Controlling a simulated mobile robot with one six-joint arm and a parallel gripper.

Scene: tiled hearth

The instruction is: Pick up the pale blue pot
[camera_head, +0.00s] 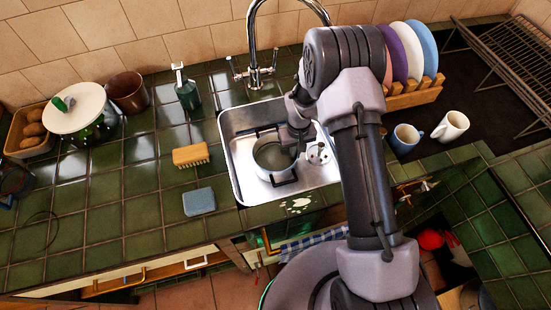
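A pale pot (262,163) with dark handles stands upright in the metal sink (236,143). It looks pale grey to pale blue from here, and its inside looks greyish. My arm reaches over the counter from the lower right. My gripper (296,152) points down into the sink at the pot's right side, overlapping its rim in the picture. The fingertips are small and dark, so I cannot tell whether they are open, shut or touching the rim.
A tall faucet (254,72) stands behind the sink. A wooden brush (191,155) and a blue sponge (199,201) lie left of it. To the right are a plate rack (412,97), a blue mug (404,139) and a white mug (450,127). The left counter has free tiles.

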